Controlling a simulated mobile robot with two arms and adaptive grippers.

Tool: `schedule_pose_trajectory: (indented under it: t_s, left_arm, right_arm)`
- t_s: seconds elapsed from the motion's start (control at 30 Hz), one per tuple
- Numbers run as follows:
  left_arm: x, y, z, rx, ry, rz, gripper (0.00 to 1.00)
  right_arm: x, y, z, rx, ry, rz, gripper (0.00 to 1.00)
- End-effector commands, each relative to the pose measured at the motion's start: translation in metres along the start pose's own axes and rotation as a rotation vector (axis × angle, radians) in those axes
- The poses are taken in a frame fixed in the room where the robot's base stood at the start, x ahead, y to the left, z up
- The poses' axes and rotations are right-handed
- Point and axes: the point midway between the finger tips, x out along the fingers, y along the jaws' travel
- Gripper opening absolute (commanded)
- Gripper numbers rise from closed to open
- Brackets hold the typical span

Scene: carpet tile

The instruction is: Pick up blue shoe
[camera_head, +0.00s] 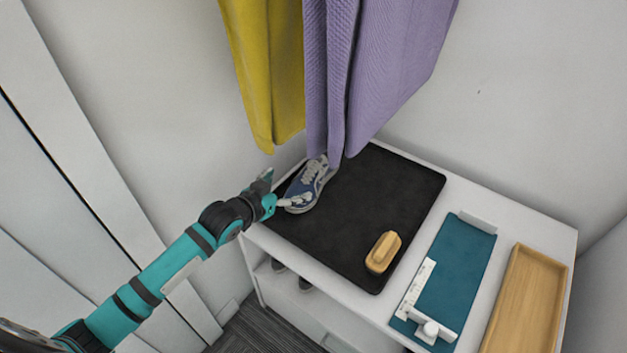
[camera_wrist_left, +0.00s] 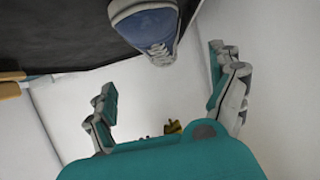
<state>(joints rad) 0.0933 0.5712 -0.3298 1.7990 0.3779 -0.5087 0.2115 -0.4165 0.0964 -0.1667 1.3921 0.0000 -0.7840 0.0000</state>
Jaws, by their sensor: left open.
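The blue shoe (camera_head: 308,187) has a white sole and pale laces. It rests on the black mat (camera_head: 370,200) at its left corner, partly below the purple cloth. My left gripper (camera_head: 278,189) is open at the left end of the shoe, with a finger close to it; I cannot tell if they touch. In the left wrist view, the shoe (camera_wrist_left: 148,27) shows at the top, ahead of the two spread fingers of the left gripper (camera_wrist_left: 168,85). Nothing is between the fingers. My right gripper is not in view.
Yellow cloth (camera_head: 268,75) and purple cloth (camera_head: 385,75) hang above the white cabinet (camera_head: 465,192). A wooden brush (camera_head: 383,252) lies on the mat. A teal tray (camera_head: 450,280) and a wooden tray (camera_head: 527,300) are at the right. Dark shoes (camera_head: 304,284) sit on the lower shelf.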

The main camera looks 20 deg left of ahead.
Motion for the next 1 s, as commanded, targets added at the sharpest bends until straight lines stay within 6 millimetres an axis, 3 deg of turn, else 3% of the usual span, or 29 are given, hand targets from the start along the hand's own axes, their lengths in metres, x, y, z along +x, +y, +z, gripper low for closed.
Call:
schedule_pose_trajectory:
  t_s: [0.03,0.2,0.47,0.8,1.0]
  left_arm:
    - [0.013,0.0,0.001,-0.002,0.002,-0.001,0.93]
    - [0.043,0.0,0.001,-0.001,0.002,0.0,0.93]
    - [0.062,0.001,0.0,0.0,0.001,0.001,0.93]
    - [0.11,0.0,0.001,0.0,0.001,0.0,0.93]
    - [0.114,0.001,0.0,0.002,0.001,0.001,0.93]
  right_arm:
    - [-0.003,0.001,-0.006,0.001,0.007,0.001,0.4]
    - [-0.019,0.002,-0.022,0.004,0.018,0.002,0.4]
    - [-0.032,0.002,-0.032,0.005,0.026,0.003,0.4]
    - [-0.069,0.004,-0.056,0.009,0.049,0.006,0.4]
    - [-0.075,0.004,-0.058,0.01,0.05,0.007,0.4]
